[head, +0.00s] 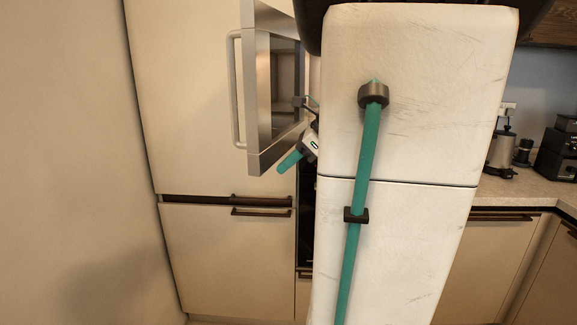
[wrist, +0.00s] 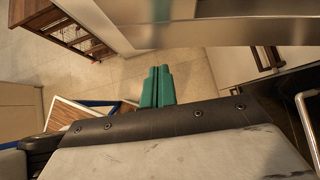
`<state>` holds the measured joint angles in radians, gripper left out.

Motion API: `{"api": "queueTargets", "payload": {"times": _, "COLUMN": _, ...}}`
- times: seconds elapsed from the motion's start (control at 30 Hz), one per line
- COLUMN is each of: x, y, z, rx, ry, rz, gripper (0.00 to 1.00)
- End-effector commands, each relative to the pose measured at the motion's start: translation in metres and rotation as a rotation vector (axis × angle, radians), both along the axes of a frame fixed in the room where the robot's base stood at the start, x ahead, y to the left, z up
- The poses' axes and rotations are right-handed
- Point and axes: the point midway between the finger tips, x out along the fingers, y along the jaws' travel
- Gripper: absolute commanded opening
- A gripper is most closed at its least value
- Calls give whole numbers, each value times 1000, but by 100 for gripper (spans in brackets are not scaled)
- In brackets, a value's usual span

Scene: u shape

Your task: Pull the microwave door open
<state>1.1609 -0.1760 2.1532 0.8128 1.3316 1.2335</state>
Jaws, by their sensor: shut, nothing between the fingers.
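The microwave door (head: 256,90) stands swung out at the upper left of the head view, with its dark glass and steel frame showing. Its pale vertical handle (head: 236,90) is on the door's left side. Part of the microwave's lit inside shows behind the door. My gripper (head: 288,163) is by the lower inner edge of the door, to its right, with teal fingers pointing down-left. Whether it touches the door I cannot tell. In the wrist view the fingers (wrist: 157,86) are together and empty. A steel band (wrist: 230,33), seemingly the door's edge, crosses the top.
A tall beige cabinet (head: 185,90) stands behind the door, with a drawer front (head: 235,260) below. A counter (head: 530,189) with a coffee machine (head: 500,152) is at the right. The wrist view shows tiled floor (wrist: 95,75).

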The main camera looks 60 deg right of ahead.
Motion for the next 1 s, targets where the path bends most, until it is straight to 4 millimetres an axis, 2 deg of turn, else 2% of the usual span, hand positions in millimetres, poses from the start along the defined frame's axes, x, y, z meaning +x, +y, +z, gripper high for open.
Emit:
{"api": "queueTargets", "payload": {"times": 0.37, "x": -1, "y": 0, "z": 0, "rx": -1, "ry": 0, "rz": 1, "gripper": 0}}
{"api": "queueTargets", "payload": {"times": 0.47, "x": -6, "y": -2, "z": 0, "rx": -1, "ry": 0, "rz": 1, "gripper": 0}}
{"api": "queueTargets", "payload": {"times": 0.63, "x": -25, "y": -9, "z": 0, "rx": -1, "ry": 0, "rz": 4, "gripper": 0}}
{"api": "queueTargets", "payload": {"times": 0.8, "x": -52, "y": -16, "z": 30, "rx": -4, "ry": -2, "rz": 6, "gripper": 0}}
{"api": "queueTargets", "payload": {"times": 1.0, "x": -75, "y": -20, "z": 56, "rx": -2, "ry": 0, "rz": 15, "gripper": 0}}
